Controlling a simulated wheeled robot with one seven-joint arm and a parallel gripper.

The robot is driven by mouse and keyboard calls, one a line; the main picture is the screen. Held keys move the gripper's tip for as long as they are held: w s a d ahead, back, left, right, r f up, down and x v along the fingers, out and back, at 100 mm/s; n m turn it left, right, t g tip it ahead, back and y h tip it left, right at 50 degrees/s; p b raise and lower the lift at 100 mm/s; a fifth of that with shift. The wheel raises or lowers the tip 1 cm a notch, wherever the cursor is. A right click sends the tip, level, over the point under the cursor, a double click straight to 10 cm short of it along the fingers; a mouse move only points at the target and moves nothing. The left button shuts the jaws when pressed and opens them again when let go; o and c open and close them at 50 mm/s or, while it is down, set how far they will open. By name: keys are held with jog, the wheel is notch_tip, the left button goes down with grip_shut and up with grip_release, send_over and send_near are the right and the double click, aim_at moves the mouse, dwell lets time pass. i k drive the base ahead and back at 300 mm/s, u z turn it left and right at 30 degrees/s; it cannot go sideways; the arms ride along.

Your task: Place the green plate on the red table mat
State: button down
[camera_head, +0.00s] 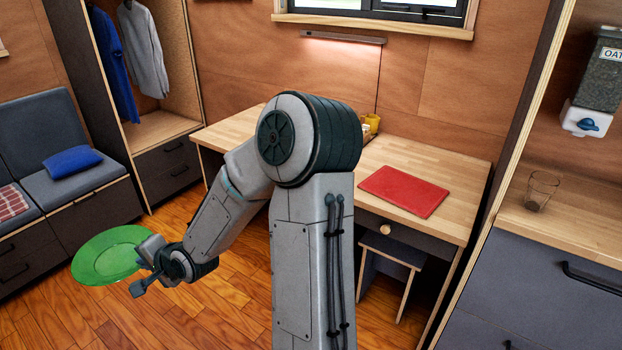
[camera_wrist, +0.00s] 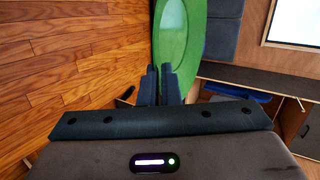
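The green plate (camera_head: 112,253) is at the lower left of the head view, held out in the air over the wooden floor. In the wrist view the plate (camera_wrist: 178,38) stands at the far end of the fingers, with its rim between them. My gripper (camera_wrist: 160,88) is shut on the rim of the plate; it also shows in the head view (camera_head: 146,268). The red table mat (camera_head: 404,190) lies flat and bare on the right part of the wooden desk, well to the right of my gripper.
The wooden desk (camera_head: 455,165) stands along the back wall, and my arm hides its middle. A yellow cup (camera_head: 372,122) stands behind the mat. A stool (camera_head: 392,262) is under the desk. A glass (camera_head: 541,190) stands on the right counter. A sofa (camera_head: 85,200) is at the left.

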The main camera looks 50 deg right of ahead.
aim_at(411, 190)
jog(key=z, duration=0.9)
jog(key=i, duration=0.95)
jog(key=z, duration=0.8)
